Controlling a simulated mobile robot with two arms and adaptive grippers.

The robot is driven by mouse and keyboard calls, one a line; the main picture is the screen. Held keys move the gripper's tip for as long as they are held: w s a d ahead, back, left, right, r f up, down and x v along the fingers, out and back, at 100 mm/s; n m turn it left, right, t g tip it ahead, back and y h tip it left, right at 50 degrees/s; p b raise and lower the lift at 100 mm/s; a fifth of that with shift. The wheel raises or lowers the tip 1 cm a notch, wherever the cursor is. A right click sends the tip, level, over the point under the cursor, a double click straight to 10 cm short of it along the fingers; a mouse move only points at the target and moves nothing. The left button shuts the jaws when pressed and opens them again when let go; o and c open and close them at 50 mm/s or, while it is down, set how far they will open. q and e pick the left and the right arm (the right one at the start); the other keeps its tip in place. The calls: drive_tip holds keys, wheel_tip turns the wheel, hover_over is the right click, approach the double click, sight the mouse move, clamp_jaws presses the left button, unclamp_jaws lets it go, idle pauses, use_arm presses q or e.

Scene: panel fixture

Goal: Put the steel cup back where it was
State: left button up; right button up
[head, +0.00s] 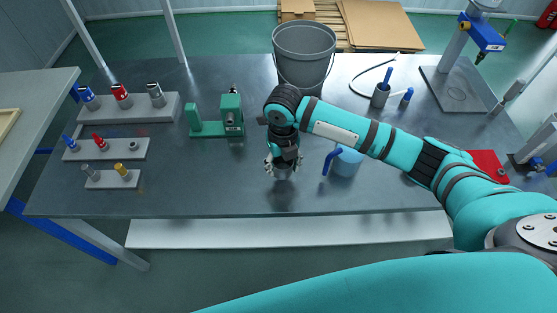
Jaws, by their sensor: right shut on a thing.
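My right gripper (283,165) points down over the middle of the dark table, near its front half. It is shut on a small grey metal piece that looks like the steel cup (282,174). The fingers hide most of the cup, and I cannot tell whether its base touches the table. A light blue mug (348,162) with a dark blue handle stands just right of the gripper. My left gripper is not in view.
Three grey holder blocks (135,108) with coloured plugs stand at the left. A green fixture (210,129) and a grey bucket (304,55) stand behind the gripper. A blue-topped stand (458,80) is at the back right. The front left of the table (200,190) is clear.

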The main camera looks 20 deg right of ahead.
sight(279, 164)
drive_tip(key=w, duration=0.3)
drive_tip(key=shift+f, duration=0.1)
drive_tip(key=shift+f+p, duration=0.55)
drive_tip(key=shift+f, duration=1.25)
drive_tip(key=shift+f, duration=0.15)
drive_tip(key=o, duration=1.2)
wheel_tip(279, 164, up, 12)
drive_tip(key=shift+r+b, duration=0.2)
drive_tip(key=shift+b, duration=0.4)
